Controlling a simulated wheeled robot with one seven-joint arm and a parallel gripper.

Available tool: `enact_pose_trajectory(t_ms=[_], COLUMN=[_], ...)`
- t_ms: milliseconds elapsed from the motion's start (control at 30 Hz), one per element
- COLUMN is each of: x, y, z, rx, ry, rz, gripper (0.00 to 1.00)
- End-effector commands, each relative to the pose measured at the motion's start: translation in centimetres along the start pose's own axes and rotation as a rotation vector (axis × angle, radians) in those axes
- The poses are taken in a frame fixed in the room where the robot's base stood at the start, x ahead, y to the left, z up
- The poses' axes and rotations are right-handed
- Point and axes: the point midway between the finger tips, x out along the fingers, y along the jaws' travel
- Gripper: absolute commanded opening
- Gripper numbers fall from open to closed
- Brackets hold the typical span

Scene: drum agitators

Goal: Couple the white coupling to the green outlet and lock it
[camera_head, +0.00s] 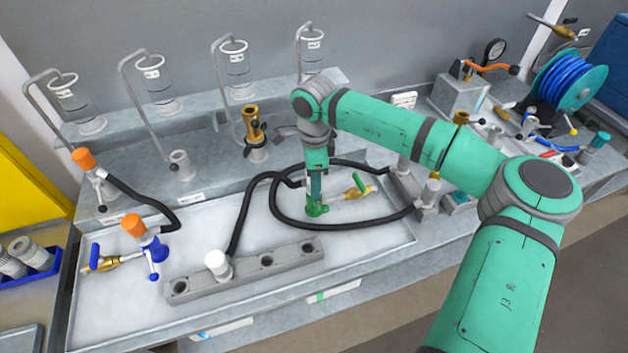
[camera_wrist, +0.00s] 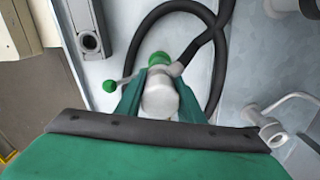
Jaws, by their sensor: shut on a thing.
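My gripper (camera_head: 316,192) points down near the middle of the tray, directly above the green outlet (camera_head: 317,210). In the wrist view my gripper (camera_wrist: 160,100) is shut on the white coupling (camera_wrist: 159,96), a pale cylinder with a black hose leading away. The outlet's green-balled parts show beside it: one green ball (camera_wrist: 160,59) lies close to the coupling, and a lever with a green ball (camera_wrist: 109,86) sticks outward. The coupling is upright at the outlet. Its lower edge is hidden, so I cannot tell whether it is fully seated.
A grey holder rail (camera_head: 285,262) with a white plug stands in front. An orange-capped blue outlet (camera_head: 153,250) is at left. Glass cylinders line the back.

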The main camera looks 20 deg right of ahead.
Motion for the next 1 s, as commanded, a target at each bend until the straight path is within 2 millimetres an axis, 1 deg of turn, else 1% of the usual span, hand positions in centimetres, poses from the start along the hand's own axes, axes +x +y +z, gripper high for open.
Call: enact_pose_trajectory(t_ms=[767,800,867,1000], x=[0.61,0.6,0.6,0.64], y=[-0.02,-0.02,-0.02,0.04], z=[-0.01,-0.01,-0.01,0.0], rx=[0.0,0.0,0.0,0.0], ry=[0.0,0.0,0.0,0.0], rz=[0.0,-0.001,-0.001,0.001], gripper=[0.02,0.41,0.56,0.56])
